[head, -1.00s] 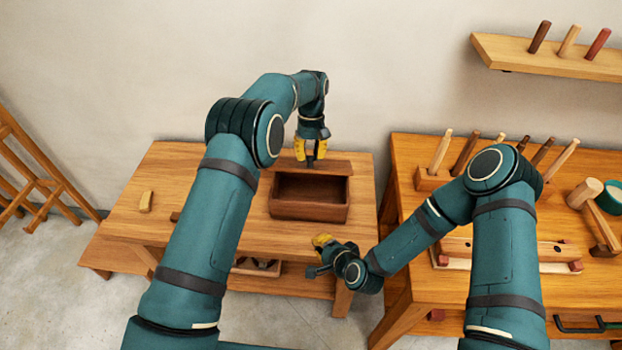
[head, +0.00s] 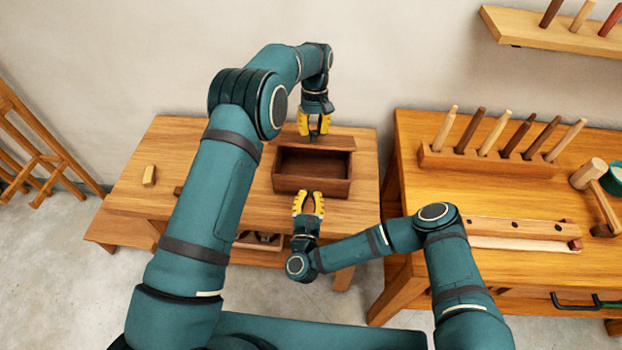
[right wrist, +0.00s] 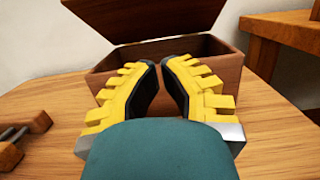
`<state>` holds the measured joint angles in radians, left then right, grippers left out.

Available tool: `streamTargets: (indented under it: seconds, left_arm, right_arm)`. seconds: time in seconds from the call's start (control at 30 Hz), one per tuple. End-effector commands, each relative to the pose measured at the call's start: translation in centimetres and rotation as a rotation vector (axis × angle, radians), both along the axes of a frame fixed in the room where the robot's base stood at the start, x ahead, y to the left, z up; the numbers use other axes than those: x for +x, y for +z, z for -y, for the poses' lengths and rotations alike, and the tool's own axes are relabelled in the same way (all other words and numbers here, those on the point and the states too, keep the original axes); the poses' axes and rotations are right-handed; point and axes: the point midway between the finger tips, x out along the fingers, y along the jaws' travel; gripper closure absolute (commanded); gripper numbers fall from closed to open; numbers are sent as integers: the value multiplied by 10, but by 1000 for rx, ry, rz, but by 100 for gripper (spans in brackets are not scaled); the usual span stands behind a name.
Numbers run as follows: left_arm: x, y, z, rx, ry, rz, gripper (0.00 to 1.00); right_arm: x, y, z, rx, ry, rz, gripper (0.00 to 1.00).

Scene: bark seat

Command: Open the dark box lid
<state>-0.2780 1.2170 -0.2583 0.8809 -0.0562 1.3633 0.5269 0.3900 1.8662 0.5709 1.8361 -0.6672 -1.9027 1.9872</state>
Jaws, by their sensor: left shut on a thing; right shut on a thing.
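The dark brown box (head: 312,184) stands on the wooden bench, and its hollow inside shows. Its lid (head: 340,144) is raised along the back edge; in the right wrist view the lid (right wrist: 140,18) tilts up behind the open box. My left gripper (head: 313,134) points down at the lid's upper edge and is shut on the lid, its tips partly hidden there. My right gripper (head: 308,194) is at the box's front wall, shut on the box. In the right wrist view its yellow fingers (right wrist: 160,75) converge at the front wall, with a narrow gap between them.
A small yellowish block (head: 149,176) lies on the bench's left side. A second workbench (head: 415,135) on the right holds a peg rack (head: 485,161) and a mallet (head: 590,176). A shelf (head: 540,31) hangs above it.

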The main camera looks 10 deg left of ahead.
Motion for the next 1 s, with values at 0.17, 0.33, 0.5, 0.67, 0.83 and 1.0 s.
streamTargets:
  seconds: [0.17, 0.33, 0.5, 0.67, 0.83, 1.0]
  left_arm:
    - [0, -2, 3, -4, -1, 2, 100]
    - [0, -2, 3, -5, -1, 2, 100]
    - [0, -2, 3, -5, -2, 2, 100]
    - [0, -2, 3, -5, -2, 2, 100]
    - [0, -2, 3, -5, -2, 2, 100]
    - [0, -2, 3, -5, -2, 2, 100]
  right_arm:
    - [32, 7, 0, -4, -1, 5, 100]
    - [65, 13, 1, -6, -1, 4, 100]
    - [93, 23, 0, -4, 1, 4, 100]
    - [104, 40, 0, -4, 2, 1, 100]
    - [109, 48, 0, -4, 2, 0, 100]
    - [110, 49, 0, -4, 2, -1, 100]
